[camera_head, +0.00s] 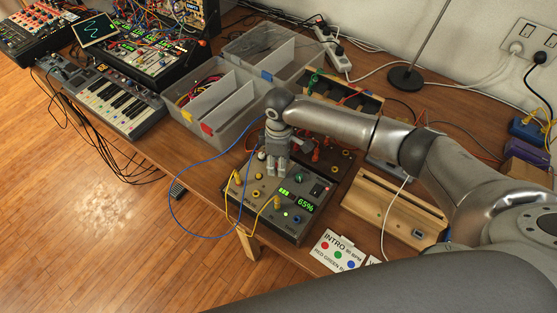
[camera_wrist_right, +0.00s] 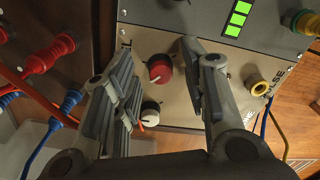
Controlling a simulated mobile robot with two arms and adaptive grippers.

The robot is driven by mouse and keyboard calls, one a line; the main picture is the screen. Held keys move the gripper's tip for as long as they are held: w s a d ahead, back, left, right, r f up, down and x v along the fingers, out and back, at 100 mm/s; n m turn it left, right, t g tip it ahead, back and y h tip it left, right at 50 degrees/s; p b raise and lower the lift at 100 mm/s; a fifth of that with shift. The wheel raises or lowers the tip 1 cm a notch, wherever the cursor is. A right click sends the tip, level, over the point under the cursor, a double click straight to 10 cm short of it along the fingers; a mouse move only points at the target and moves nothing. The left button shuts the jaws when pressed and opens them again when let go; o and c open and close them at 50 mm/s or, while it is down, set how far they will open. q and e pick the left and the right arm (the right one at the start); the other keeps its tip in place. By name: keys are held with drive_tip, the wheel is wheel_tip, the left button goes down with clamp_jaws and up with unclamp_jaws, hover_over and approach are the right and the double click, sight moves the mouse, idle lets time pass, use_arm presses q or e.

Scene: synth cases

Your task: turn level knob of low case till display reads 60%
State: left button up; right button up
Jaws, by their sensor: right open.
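The low case (camera_head: 262,222) is a dark box with a light panel, standing on the wooden table. Its green display (camera_head: 306,205) reads 65%, beside lit green bars (camera_head: 284,190). My right gripper (camera_head: 278,172) points down over the back left of the panel. In the right wrist view my right gripper (camera_wrist_right: 157,48) is open, with a red knob (camera_wrist_right: 160,70) bearing a white pointer seen between its fingers; contact cannot be told. A white knob (camera_wrist_right: 150,107) shows nearer. The lettering by the knobs is mostly hidden, so I cannot read which is the level knob. My left gripper is not in view.
Yellow plugs (camera_head: 277,202) and a looping blue cable (camera_head: 172,190) are at the case's front and left. Clear bins (camera_head: 205,118) stand behind left. A wooden box (camera_head: 395,205) and a printed card (camera_head: 333,252) are to the right. Red plugs (camera_wrist_right: 50,52) lie beside the gripper.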

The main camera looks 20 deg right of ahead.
drive_tip(key=shift+c, duration=1.4)
clamp_jaws()
drive_tip(key=shift+r, duration=0.1)
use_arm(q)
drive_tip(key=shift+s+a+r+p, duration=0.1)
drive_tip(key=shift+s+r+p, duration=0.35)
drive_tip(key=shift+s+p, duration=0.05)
use_arm(e)
drive_tip(key=shift+n, duration=0.7)
drive_tip(key=shift+o, duration=1.4)
unclamp_jaws()
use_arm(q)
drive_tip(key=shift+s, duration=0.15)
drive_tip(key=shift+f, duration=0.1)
